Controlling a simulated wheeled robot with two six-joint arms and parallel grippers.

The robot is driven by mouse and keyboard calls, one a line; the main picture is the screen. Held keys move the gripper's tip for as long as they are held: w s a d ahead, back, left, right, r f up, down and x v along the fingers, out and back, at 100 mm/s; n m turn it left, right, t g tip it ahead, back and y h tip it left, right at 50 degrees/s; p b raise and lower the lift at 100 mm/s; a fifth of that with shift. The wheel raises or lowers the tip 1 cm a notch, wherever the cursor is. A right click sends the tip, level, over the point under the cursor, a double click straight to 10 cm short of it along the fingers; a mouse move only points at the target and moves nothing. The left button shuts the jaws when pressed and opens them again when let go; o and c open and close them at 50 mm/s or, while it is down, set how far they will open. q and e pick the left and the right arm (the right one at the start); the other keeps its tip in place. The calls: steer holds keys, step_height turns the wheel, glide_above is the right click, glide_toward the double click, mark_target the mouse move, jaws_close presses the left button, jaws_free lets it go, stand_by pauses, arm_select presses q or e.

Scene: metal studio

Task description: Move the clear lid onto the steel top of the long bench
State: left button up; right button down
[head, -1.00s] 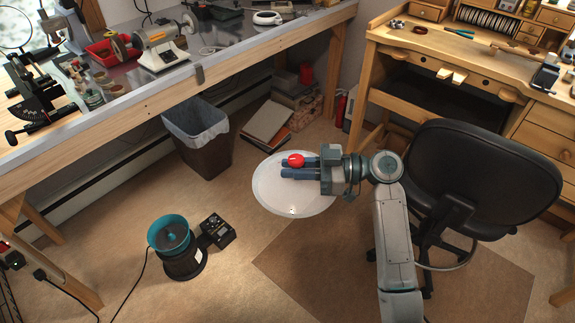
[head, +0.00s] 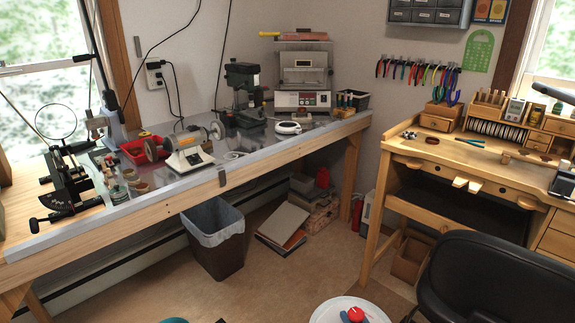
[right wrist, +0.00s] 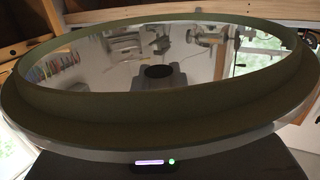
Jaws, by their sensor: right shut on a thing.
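The clear lid (head: 327,309), a pale round disc with a red knob (head: 356,314), shows at the bottom edge of the head view, partly cut off. My right gripper (head: 347,318) is shut on it at the knob; only its finger tips show. In the right wrist view the lid (right wrist: 160,108) fills the middle, with an olive rim around a glassy centre. The lid is in front of the long bench, apart from it. The bench's steel top (head: 262,148) runs from the left to the back.
The steel top holds a polishing motor (head: 189,150), a red bin (head: 140,150), a drill press (head: 243,95), a white ring-shaped item (head: 288,127) and a small oven (head: 303,82). A strip along its front is clear. A bin (head: 216,240) and black chair (head: 490,280) stand on the floor.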

mark_target(326, 319)
steer(key=s+d+r+m+h, duration=0.1)
steer(key=s+d+h, duration=0.1)
steer(key=s+d+r+m+h, duration=0.1)
steer(key=d, duration=0.1)
steer(key=s+d+r+m+t+h, duration=0.1)
steer(key=s+d+h, duration=0.1)
steer(key=shift+s+m+h, duration=0.3)
steer(key=shift+m, duration=0.1)
steer(key=shift+w+a, duration=0.1)
steer(key=shift+a, duration=0.05)
